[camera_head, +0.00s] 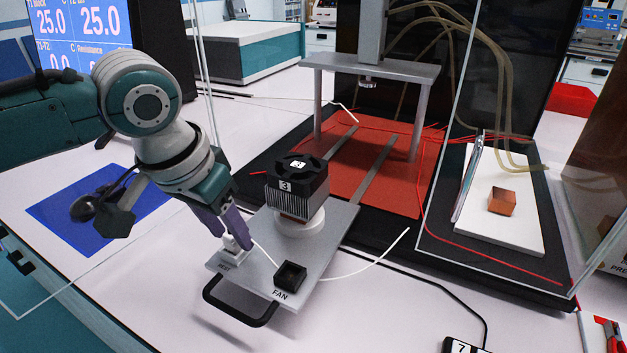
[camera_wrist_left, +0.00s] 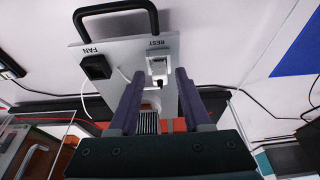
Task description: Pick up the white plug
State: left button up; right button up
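The white plug (camera_head: 236,243) sits at the REST spot of a grey plate (camera_head: 330,240), and it also shows in the left wrist view (camera_wrist_left: 157,66). My left gripper (camera_head: 231,232) points down at the plug from above. In the left wrist view my left gripper (camera_wrist_left: 159,73) is open, with one purple finger on each side of the plug and gaps visible between them. The lower part of the plug is partly hidden by the fingers in the head view. My right gripper is in neither view.
A black FAN socket (camera_head: 290,274) and a finned cooler marked 3 (camera_head: 298,190) stand on the plate near the gripper. A black handle (camera_head: 238,308) is at its front edge. A thin white cable (camera_head: 375,260) curves right. A press frame (camera_head: 370,70) stands behind.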

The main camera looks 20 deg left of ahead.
pick_arm(q)
grip_shut()
dwell(0.5)
